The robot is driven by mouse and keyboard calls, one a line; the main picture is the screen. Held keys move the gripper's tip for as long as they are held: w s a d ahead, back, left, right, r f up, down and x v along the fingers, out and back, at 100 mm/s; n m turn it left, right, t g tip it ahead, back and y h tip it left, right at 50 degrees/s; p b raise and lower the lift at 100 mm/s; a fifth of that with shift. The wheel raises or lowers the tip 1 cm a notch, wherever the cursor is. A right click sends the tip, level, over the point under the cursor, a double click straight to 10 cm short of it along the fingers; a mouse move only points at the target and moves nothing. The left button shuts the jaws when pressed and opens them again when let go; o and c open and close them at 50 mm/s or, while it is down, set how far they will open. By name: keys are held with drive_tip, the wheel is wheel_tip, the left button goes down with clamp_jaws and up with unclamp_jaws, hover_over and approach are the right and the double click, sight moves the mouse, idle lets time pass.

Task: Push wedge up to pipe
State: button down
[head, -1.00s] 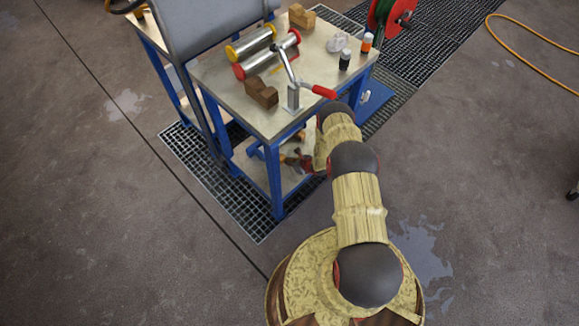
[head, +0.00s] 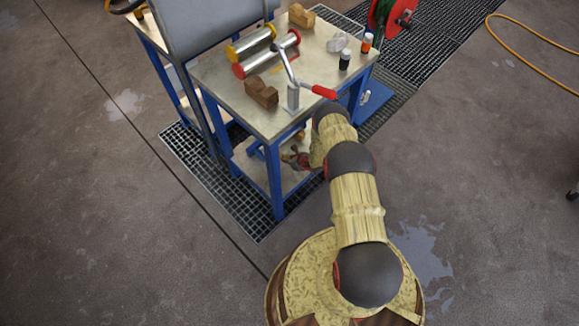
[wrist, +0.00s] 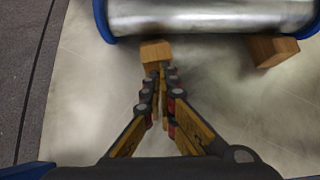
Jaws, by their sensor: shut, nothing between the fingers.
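In the wrist view, a silver pipe (wrist: 210,16) with blue end rings lies across the top. A wooden wedge (wrist: 155,51) sits just below its left part, close to the pipe's edge; I cannot tell whether they touch. A second wooden wedge (wrist: 270,51) sits against the pipe's near side at the right. My gripper (wrist: 164,68) is shut and empty, its fingertips at the near face of the left wedge. In the head view the gripper is low, beside the table's lower shelf, mostly hidden by my arm and the tabletop.
The blue-legged table (head: 220,88) carries two pipes with yellow and red ends, wooden blocks (head: 261,91), a red-handled tool (head: 323,91) and small bottles (head: 345,59). A table leg (head: 275,182) stands left of my arm. The pale shelf surface (wrist: 90,100) is clear around the fingers.

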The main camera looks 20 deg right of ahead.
drive_tip(key=shift+w+a, duration=0.2)
drive_tip(key=shift+w, duration=0.45)
idle(0.3)
drive_tip(key=shift+s+d+p, duration=0.3)
drive_tip(key=shift+s+d, duration=0.1)
drive_tip(key=shift+s, duration=0.7)
drive_tip(key=shift+s+d+p, duration=0.3)
drive_tip(key=shift+s+d, duration=0.1)
drive_tip(key=shift+s, duration=0.75)
drive_tip(key=shift+s+d+p, duration=0.3)
drive_tip(key=shift+s+d, duration=0.1)
drive_tip(key=shift+s, duration=0.7)
drive_tip(key=v, duration=1.2)
drive_tip(key=shift+s+f, duration=0.1)
